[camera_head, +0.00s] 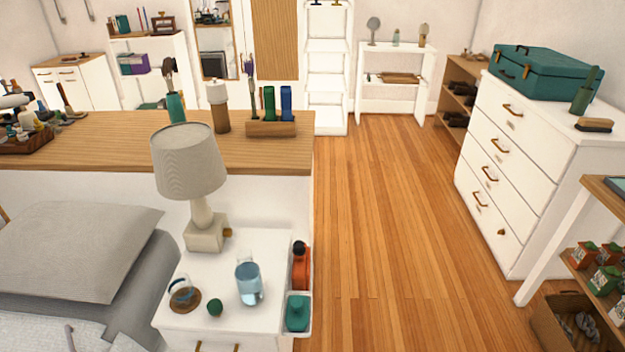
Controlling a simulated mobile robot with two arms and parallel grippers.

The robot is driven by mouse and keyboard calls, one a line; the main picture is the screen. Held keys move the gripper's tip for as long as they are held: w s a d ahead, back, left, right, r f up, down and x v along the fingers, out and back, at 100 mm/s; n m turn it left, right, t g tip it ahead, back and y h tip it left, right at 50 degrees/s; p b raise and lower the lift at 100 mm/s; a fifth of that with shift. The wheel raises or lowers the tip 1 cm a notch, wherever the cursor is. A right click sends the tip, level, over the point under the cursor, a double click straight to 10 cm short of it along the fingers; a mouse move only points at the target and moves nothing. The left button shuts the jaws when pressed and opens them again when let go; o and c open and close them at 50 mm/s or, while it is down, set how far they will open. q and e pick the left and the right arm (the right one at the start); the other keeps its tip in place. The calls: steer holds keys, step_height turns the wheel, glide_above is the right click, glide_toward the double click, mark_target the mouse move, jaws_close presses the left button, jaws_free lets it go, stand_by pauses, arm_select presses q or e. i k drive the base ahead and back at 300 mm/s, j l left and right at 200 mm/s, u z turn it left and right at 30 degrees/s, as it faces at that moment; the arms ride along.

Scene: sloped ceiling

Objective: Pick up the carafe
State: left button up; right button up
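A clear glass carafe (249,283) with bluish water in it stands upright on the white nightstand (255,244), right of the middle of its top. A small glass item (181,290) sits on a round wooden coaster to its left; I cannot tell its exact shape. A small dark green round object (215,307) lies between them, nearer the front. Neither of my grippers is in view, and nothing touches the carafe from above.
A table lamp (205,233) stands behind the carafe on the nightstand. The bed (75,250) is at left. The wooden floor (390,240) to the right is clear.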

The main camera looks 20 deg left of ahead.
mark_target(247, 272)
steer(key=k+l+u, duration=0.15)
steer(key=u, duration=1.3)
